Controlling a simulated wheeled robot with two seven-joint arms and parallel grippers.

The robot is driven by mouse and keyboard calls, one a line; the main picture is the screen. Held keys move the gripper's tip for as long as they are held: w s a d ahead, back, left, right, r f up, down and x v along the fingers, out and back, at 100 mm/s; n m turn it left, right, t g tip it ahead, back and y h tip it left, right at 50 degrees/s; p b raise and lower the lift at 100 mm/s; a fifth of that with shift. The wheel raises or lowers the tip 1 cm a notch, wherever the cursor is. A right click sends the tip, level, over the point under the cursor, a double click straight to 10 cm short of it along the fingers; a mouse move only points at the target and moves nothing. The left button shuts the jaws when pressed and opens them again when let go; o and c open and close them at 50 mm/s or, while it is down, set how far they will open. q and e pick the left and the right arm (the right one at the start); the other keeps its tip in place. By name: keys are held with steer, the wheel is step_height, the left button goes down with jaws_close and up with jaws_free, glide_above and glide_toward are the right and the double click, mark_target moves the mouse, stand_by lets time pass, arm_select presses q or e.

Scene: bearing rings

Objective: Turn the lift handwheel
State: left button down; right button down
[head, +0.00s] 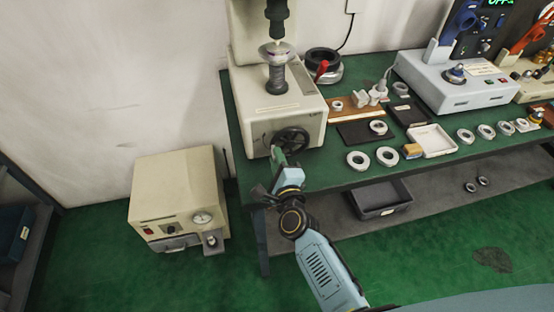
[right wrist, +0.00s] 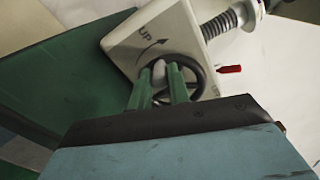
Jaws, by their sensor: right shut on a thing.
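The black lift handwheel (head: 294,140) is on the front of a cream machine (head: 279,104) at the left end of the green bench. In the right wrist view the handwheel (right wrist: 204,74) sits beside the word "UP" and a curved arrow. My right gripper (head: 279,157) reaches up to the wheel's lower left in the head view. In the right wrist view its green fingers (right wrist: 165,76) are shut on a pale grip (right wrist: 159,70) at the wheel's rim. The fingers hide part of the wheel. My left gripper is not in view.
Several metal rings, including a front one (head: 358,160), lie right of the machine with a white tray (head: 432,140). A dark bin (head: 380,198) stands on the lower shelf. A cream box unit (head: 178,199) stands on the floor at left.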

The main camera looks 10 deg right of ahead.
steer(key=c, duration=1.3)
jaws_free()
steer(key=s, duration=1.3)
steer(key=shift+s+d+r, duration=0.2)
steer(key=shift+d+r, duration=0.05)
steer(key=shift+d, duration=0.05)
steer(key=shift+f, duration=0.1)
